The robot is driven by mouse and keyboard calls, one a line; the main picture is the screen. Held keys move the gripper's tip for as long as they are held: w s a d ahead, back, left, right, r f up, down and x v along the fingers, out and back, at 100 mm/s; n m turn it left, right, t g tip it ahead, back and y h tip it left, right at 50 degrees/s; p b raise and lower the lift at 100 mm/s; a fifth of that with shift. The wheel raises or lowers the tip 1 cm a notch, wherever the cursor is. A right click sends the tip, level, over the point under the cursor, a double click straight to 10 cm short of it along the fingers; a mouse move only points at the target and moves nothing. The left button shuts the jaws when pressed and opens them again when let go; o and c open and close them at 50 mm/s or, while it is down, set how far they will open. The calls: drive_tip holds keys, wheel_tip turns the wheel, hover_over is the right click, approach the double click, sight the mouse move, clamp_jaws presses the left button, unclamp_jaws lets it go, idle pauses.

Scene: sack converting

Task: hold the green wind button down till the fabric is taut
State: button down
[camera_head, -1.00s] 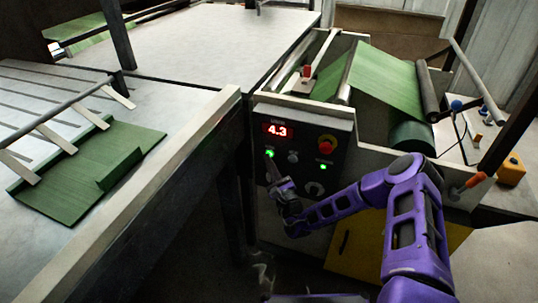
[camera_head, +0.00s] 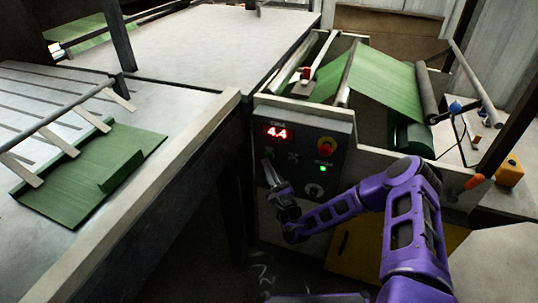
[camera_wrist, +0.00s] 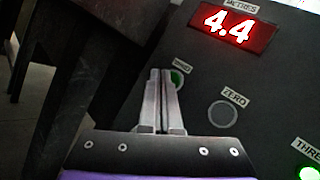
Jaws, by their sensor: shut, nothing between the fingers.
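My gripper (camera_wrist: 161,72) is shut and empty, its fingertips at the black control panel (camera_head: 305,150). In the wrist view, the green wind button (camera_wrist: 177,78) shows just right of the fingers, partly covered by them. I cannot tell whether the tips press it. In the head view the button is hidden or unlit at my gripper (camera_head: 266,160). The red metre display (camera_wrist: 234,28) reads 4.4. The green fabric (camera_head: 385,82) runs from a bar at the left to a dark roller at the right and looks fairly flat; I cannot judge its tension.
A zero button (camera_wrist: 222,114) sits right of the fingers. A lit green thread button (camera_head: 323,168), a red stop knob (camera_head: 326,146) and a dial (camera_head: 314,190) are also on the panel. A table with folded green cloth (camera_head: 95,175) stands at the left.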

drive_tip(key=shift+s+a, duration=0.1)
drive_tip(key=shift+s, duration=0.15)
drive_tip(key=s, duration=0.1)
drive_tip(key=s+a+p, duration=0.1)
drive_tip(key=s, duration=0.1)
drive_tip(key=s+p, duration=0.1)
drive_tip(key=shift+s+a, duration=0.25)
drive_tip(key=shift+a, duration=0.05)
idle(1.0)
